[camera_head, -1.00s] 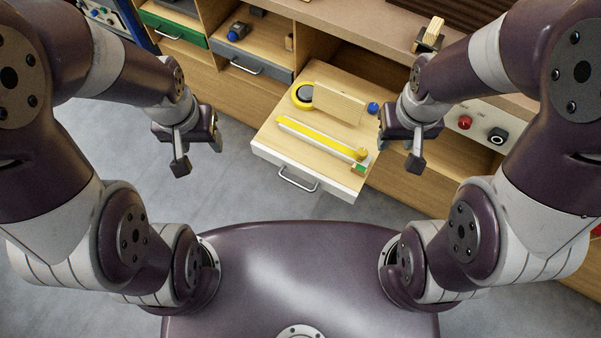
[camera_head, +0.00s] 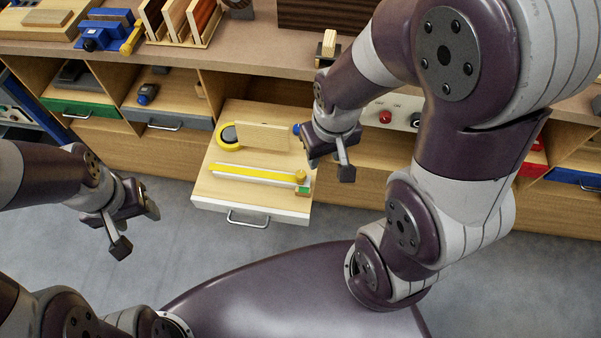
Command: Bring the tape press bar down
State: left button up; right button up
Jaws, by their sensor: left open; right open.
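The yellow tape press bar (camera_head: 250,174) lies along the front part of a pulled-out wooden drawer (camera_head: 212,190), above a pale strip. A yellow knob (camera_head: 300,176) is at its right end, with a small green block (camera_head: 304,190) just in front. I cannot tell how far the bar is raised. My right gripper (camera_head: 329,165) is open and empty, above and just right of the drawer's right edge, apart from the bar. My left gripper (camera_head: 137,229) is open and empty over the floor, left of the drawer.
On the drawer behind the bar are a yellow tape roll (camera_head: 228,136), an upright wooden panel (camera_head: 262,136) and a blue knob (camera_head: 296,129). A grey-fronted drawer (camera_head: 165,120) and a green-fronted drawer (camera_head: 84,108) are at left. The bench top (camera_head: 255,62) holds tools and a rack.

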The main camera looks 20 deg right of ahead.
aim_at(265, 136)
jog(key=i+j, duration=0.15)
jog(key=i, duration=0.3)
jog(key=i+j, duration=0.2)
jog(key=i, duration=0.2)
